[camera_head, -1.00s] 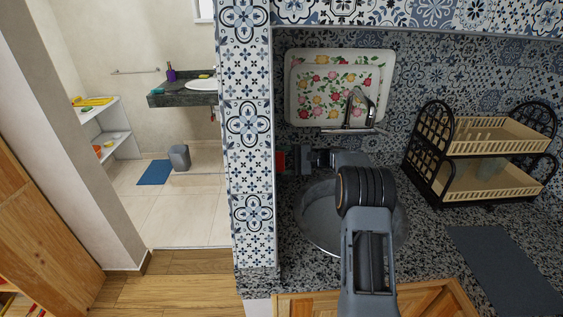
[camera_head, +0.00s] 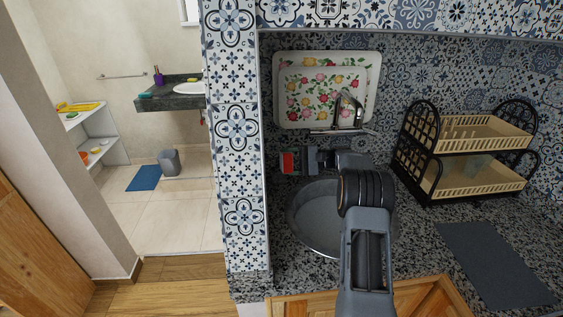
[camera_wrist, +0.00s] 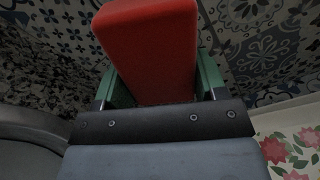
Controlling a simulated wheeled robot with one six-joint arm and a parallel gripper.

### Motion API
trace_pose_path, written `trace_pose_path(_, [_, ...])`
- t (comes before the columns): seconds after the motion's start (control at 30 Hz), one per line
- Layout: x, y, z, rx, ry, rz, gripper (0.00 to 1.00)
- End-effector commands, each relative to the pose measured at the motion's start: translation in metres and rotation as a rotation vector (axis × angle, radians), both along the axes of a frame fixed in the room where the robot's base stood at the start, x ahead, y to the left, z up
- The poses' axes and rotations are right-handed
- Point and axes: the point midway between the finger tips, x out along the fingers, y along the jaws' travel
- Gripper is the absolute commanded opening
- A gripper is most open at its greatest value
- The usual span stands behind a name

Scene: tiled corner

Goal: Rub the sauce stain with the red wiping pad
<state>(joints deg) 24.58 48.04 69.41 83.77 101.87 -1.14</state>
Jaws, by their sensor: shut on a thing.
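The red wiping pad (camera_wrist: 150,50) fills the upper middle of the wrist view, between the green fingers of my gripper (camera_wrist: 158,90). My gripper is shut on it. In the head view the red pad (camera_head: 287,162) shows as a small red patch at the tip of my gripper (camera_head: 292,161), to the left of my wrist. It is held near the patterned tile wall, above and behind the sink. I cannot tell whether the pad touches the tiles. No sauce stain can be made out in either view.
A round sink (camera_head: 312,218) lies under my arm, with a tap (camera_head: 347,110) behind it. Floral trays (camera_head: 372,75) lean on the back wall. A two-tier dish rack (camera_head: 432,165) and a dark mat (camera_head: 495,265) are on the right. A tiled wall end (camera_head: 238,150) stands left.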

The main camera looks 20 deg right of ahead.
Motion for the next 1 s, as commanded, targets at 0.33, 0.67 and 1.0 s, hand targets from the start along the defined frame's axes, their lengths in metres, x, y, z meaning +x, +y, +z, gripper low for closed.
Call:
trace_pose_path(0.33, [-0.001,-0.005,0.0,0.0,0.0,0.0,0.39])
trace_pose_path(0.67, [-0.003,-0.014,0.0,0.0,0.0,-0.001,0.39])
trace_pose_path(1.0, [-0.007,-0.035,0.0,0.0,0.0,0.0,0.39])
